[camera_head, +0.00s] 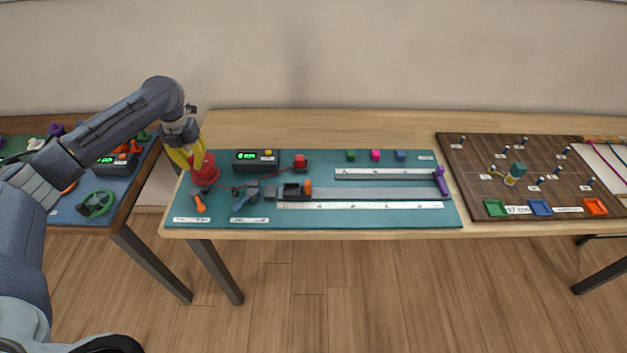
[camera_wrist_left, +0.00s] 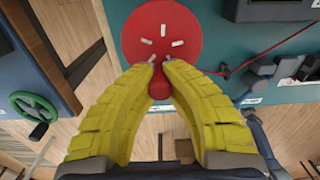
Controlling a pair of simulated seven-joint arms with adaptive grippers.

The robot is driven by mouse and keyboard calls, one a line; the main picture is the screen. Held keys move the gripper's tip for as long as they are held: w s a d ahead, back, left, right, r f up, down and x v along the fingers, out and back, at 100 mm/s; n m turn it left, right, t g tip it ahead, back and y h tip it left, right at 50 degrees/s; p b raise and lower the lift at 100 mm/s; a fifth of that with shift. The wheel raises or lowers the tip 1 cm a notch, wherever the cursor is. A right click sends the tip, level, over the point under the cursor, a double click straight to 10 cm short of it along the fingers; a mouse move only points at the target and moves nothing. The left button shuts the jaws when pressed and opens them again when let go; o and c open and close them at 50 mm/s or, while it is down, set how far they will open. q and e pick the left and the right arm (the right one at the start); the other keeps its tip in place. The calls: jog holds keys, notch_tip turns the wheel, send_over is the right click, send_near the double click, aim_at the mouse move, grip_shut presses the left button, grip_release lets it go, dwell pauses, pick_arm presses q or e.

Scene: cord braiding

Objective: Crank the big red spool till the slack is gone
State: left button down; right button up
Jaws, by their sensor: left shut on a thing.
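The big red spool (camera_head: 204,169) stands at the left end of the teal board (camera_head: 320,215). In the left wrist view its round red face (camera_wrist_left: 160,32) with pale marks fills the top middle. My left gripper (camera_head: 190,160) is over the spool, its yellow fingers closed in at the spool's crank knob (camera_wrist_left: 160,88), whose red part shows between the fingertips. The fingertips partly hide the grip. My right gripper is not seen.
A dark box with a green display (camera_head: 255,160) stands just right of the spool, with a red block (camera_head: 300,160) beyond it. A green handwheel (camera_head: 96,203) sits on the neighbouring table, across a gap.

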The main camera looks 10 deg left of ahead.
pick_arm(q)
jog(key=c, duration=1.5)
grip_release()
jog(key=shift+o, duration=0.2)
jog(key=shift+r, duration=0.1)
